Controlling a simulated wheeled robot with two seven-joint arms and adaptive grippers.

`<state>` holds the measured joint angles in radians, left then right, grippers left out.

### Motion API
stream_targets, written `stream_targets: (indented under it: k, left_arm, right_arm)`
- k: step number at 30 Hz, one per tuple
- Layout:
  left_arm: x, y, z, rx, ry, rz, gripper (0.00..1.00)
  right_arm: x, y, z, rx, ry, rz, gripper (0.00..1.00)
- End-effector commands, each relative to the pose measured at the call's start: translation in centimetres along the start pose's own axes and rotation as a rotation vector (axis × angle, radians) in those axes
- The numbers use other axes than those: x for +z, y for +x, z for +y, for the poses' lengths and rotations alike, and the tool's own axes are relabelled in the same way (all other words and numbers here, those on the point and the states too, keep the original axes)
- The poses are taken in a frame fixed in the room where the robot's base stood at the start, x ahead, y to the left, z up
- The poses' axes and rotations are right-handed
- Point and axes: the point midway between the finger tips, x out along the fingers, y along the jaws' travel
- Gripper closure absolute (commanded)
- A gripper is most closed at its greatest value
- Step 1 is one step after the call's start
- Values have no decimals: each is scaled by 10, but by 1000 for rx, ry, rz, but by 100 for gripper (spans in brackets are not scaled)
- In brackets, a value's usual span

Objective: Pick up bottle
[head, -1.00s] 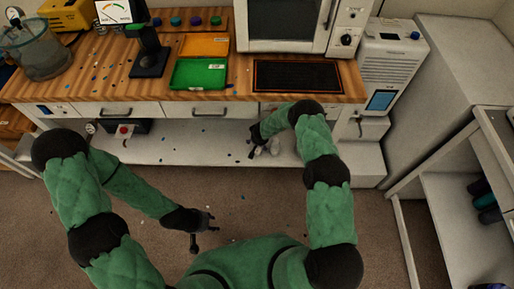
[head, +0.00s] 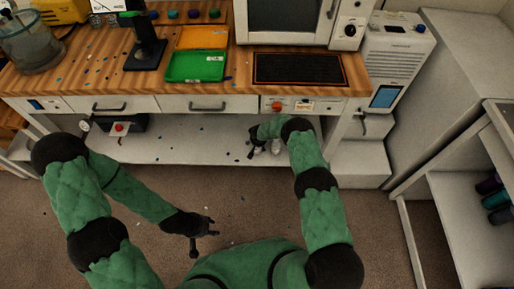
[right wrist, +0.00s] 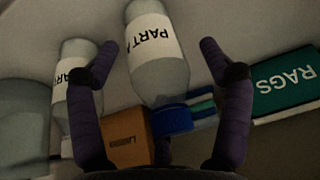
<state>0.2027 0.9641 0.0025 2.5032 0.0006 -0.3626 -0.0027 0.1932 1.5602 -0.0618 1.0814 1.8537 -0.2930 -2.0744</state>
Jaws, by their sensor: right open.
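Two pale bottles with white labels show in the right wrist view. One bottle (right wrist: 158,75) is in the middle, its label reading "PART" upside down. The other bottle (right wrist: 72,92) is at the left, partly behind a finger. My right gripper (right wrist: 160,58) is open, its fingers either side of the middle bottle in the picture; contact cannot be told. In the head view, my right gripper (head: 256,141) is at the low shelf under the bench, beside small whitish shapes (head: 275,149). My left gripper (head: 204,236) is open and empty above the floor.
A green box marked RAGS (right wrist: 284,82), an orange-brown box (right wrist: 124,138) and a blue object (right wrist: 172,120) are near the bottles. The bench front (head: 208,104) overhangs the shelf (head: 180,148). A white cabinet (head: 455,80) stands at the right.

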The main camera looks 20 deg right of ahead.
Motion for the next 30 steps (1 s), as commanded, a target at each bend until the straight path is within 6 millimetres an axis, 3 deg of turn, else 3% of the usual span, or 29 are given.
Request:
stream_targets:
  k: [9,15,16,30]
  left_arm:
    - [0,1,0,0,0,0,60]
    - [0,1,0,0,0,0,60]
    - [0,1,0,0,0,0,60]
    - [0,-3,1,0,0,0,60]
  right_arm:
    - [-1,3,0,0,0,0,24]
    - [0,3,0,0,0,0,80]
    - [0,3,0,0,0,0,83]
    - [-6,-8,0,0,-1,2,83]
